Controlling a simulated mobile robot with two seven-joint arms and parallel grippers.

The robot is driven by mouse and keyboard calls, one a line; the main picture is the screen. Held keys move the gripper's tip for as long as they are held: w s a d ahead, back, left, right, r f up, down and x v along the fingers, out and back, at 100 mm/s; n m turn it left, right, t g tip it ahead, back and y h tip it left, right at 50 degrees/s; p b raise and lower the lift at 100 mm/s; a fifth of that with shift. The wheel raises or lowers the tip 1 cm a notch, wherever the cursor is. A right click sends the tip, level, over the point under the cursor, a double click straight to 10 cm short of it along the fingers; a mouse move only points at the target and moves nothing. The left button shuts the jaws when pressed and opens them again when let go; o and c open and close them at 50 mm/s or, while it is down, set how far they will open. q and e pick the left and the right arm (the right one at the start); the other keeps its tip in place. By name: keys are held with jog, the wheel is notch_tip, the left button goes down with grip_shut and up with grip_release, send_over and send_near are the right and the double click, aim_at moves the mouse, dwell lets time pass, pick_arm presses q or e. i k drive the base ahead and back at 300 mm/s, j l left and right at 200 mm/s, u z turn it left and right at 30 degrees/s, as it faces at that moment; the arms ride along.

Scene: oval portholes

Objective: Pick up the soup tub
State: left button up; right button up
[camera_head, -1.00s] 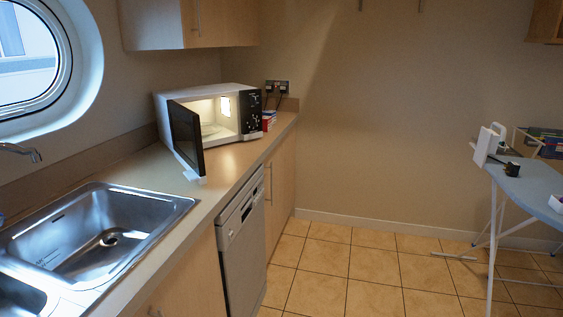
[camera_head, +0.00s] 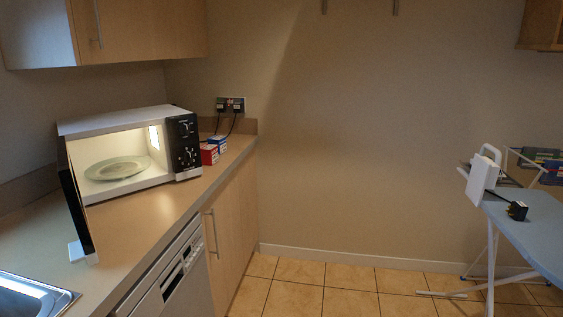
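I cannot make out a soup tub in this view. The white microwave (camera_head: 118,122) stands on the counter at the left with its dark door (camera_head: 76,212) swung open. A pale round plate (camera_head: 118,168) lies inside the lit cavity, with nothing visible on it. A red box (camera_head: 209,154) and a blue box (camera_head: 218,144) stand on the counter just right of the microwave. Neither of my grippers shows.
The counter (camera_head: 150,222) has bare room before the microwave. A small white object (camera_head: 77,251) lies by the door's lower edge. The sink corner (camera_head: 35,297) is at lower left. An ironing board (camera_head: 527,225) stands at the right. Tiled floor (camera_head: 330,297) lies between.

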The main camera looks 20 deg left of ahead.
aim_at(209, 152)
jog(key=i+u, duration=0.2)
jog(key=i, duration=0.2)
jog(key=i+l+u, duration=0.2)
jog(key=i, duration=0.2)
jog(key=i+l+u, duration=0.2)
jog(key=i, duration=0.15)
jog(key=i+l+u, duration=0.15)
jog(key=i+u, duration=0.15)
jog(key=u, duration=0.2)
jog(key=i+l+u, duration=0.25)
jog(key=u, duration=0.2)
jog(key=i+l+u, duration=0.2)
jog(key=l+u, duration=0.15)
jog(key=u, duration=0.15)
jog(key=i+l+u, duration=0.1)
jog(key=l+u, duration=0.35)
